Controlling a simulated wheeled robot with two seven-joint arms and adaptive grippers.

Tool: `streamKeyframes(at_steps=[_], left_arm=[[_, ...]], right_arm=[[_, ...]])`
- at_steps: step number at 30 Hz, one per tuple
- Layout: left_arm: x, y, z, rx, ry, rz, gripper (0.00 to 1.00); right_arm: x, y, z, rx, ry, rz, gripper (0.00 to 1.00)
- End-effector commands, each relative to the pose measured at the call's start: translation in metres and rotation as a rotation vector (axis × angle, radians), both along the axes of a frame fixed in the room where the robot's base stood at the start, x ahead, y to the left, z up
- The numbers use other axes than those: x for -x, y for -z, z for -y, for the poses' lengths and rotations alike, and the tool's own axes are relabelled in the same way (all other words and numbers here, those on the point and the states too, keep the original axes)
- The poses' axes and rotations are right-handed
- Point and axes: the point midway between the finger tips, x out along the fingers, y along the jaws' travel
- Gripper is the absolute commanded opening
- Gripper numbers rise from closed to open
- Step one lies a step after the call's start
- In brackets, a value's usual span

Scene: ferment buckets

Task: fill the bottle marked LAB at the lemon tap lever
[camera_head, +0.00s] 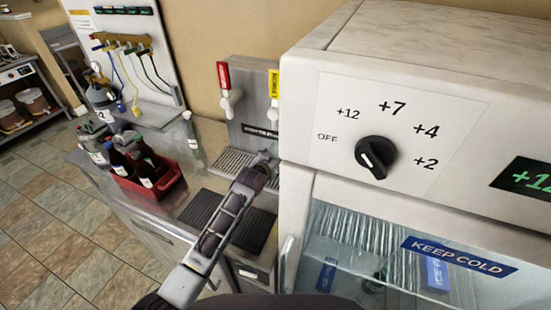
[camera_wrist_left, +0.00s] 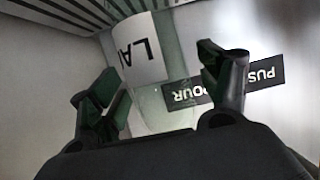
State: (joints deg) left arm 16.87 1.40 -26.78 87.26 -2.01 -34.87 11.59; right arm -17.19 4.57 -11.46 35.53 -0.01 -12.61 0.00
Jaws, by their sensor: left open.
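The tap tower (camera_head: 253,112) has a red-marked lever (camera_head: 224,78) on the left and a yellow-marked lever (camera_head: 273,86) on the right. Their lettering is too small to read. My left gripper (camera_head: 268,162) is low in front of the tower, below the yellow lever. In the left wrist view my left gripper (camera_wrist_left: 162,80) has its fingers apart around a pale glass bottle (camera_wrist_left: 152,100) whose white label (camera_wrist_left: 138,50) shows "LA", upside down. Whether the fingers touch it cannot be told. In the head view this bottle is hidden. My right gripper is not in view.
A slatted drip grille (camera_head: 236,165) lies at the tower's foot. A red crate (camera_head: 150,190) with bottles stands left, beside a clear bottle (camera_head: 193,140). Dark mats (camera_head: 205,208) lie in front. A large cooler (camera_head: 400,110) with a dial (camera_head: 375,156) blocks the right.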

Motion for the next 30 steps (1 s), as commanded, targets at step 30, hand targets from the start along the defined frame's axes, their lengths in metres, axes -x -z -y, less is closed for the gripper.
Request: streamKeyframes(at_steps=[30], left_arm=[[0.05,-0.021,-0.019,0.0,0.0,-0.001,0.77]], right_arm=[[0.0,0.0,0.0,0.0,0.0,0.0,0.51]])
